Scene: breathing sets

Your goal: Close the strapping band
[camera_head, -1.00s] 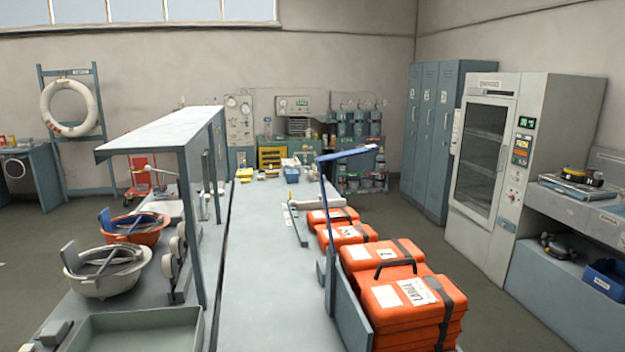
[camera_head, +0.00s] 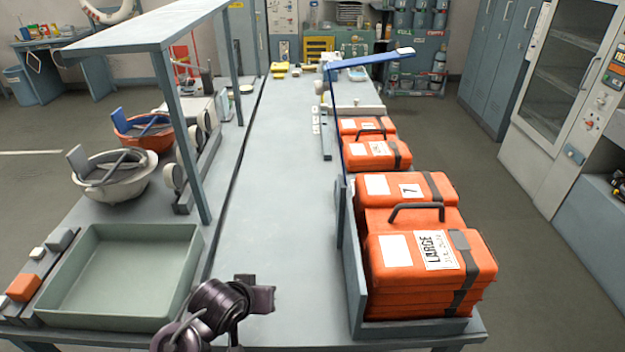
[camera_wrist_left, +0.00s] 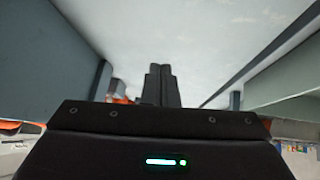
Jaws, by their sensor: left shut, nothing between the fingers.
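Several orange cases with dark strapping bands stand at the right side of the bench. The nearest is the large orange case (camera_head: 400,262), with a white "LARGE" label and a carry handle. A grey-black band (camera_head: 467,268) runs over its top right and down its front; I cannot tell whether it is fastened. Another orange case (camera_head: 415,188) behind it carries a "7" label. My left gripper (camera_head: 270,298) is at the bench's near edge, left of the cases and apart from them. In the left wrist view its fingers (camera_wrist_left: 161,85) are shut and empty. My right gripper is not in view.
A grey-blue divider (camera_head: 352,262) stands along the left of the cases. A blue arm (camera_head: 372,61) on a post rises behind them. A green tray (camera_head: 120,275) lies at the left, with bowls beyond. The bench middle (camera_head: 285,180) is clear.

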